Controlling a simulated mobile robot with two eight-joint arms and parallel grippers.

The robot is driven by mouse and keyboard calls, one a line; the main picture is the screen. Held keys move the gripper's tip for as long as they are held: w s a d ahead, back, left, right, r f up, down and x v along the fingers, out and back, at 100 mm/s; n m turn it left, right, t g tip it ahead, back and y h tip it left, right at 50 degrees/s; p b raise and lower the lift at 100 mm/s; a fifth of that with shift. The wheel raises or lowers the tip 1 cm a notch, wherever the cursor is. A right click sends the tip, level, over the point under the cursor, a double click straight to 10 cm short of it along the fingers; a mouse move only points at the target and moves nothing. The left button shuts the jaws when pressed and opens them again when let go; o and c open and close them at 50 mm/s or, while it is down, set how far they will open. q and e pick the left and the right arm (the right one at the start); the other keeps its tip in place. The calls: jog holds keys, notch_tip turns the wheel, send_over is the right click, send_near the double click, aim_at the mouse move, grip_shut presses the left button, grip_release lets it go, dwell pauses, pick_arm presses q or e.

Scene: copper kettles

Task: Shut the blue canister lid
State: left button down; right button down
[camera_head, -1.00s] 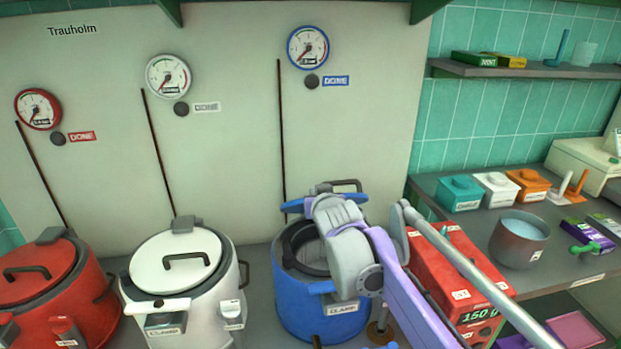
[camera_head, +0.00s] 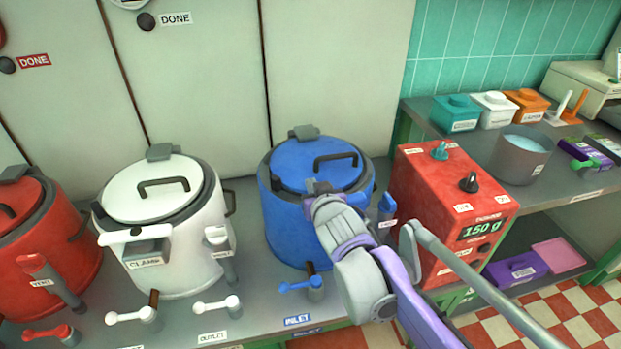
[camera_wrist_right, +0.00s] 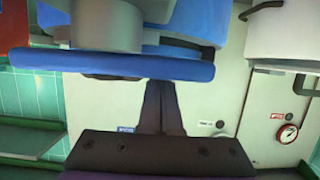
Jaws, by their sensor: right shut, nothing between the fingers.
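The blue canister (camera_head: 290,225) stands on the counter, right of the white canister. Its blue lid (camera_head: 300,165) with a dark handle (camera_head: 335,158) lies down over the opening; whether it is fully seated I cannot tell. My right gripper (camera_head: 312,190) is at the front edge of the lid, its fingers shut and empty. My right arm hides part of the canister's front. My left gripper is not in view.
The white canister (camera_head: 170,250) and red canister (camera_head: 70,240) stand to the left. A red scale box (camera_head: 430,200) showing 150 g stands close on the right. Blue, white and red taps (camera_head: 300,285) line the counter's front. A side bench holds small boxes and a pot (camera_head: 520,153).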

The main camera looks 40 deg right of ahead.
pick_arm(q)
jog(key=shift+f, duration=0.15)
pick_arm(e)
jog(key=shift+f, duration=0.2)
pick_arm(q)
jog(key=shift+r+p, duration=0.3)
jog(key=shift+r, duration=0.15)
pick_arm(e)
jog(key=v, duration=1.1)
jog(key=shift+f, duration=0.1)
